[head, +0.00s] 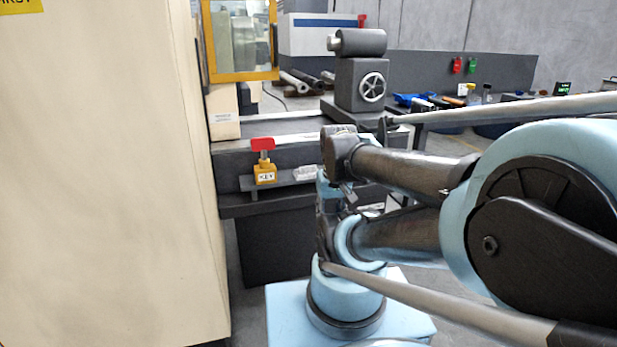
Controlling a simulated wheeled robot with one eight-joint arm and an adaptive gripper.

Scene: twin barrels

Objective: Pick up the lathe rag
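A small, crumpled-looking whitish grey thing (304,173) lies on a narrow ledge at the front of the lathe, just right of the yellow key holder. It may be the lathe rag, but it is too small to be sure. My arm reaches in from the right, and its dark parts lie just right of this thing in the picture. My gripper (343,192) seems to be among these dark parts in the middle. Its fingers are not clear, and I cannot tell whether they are open or touch anything.
The yellow holder with a red handle, marked KEY (265,172), sits on the ledge. The dark lathe (240,160) carries a tailstock with a handwheel (372,87). A tall beige cabinet (110,180) fills the left. A blue item (412,99) lies on the back bench.

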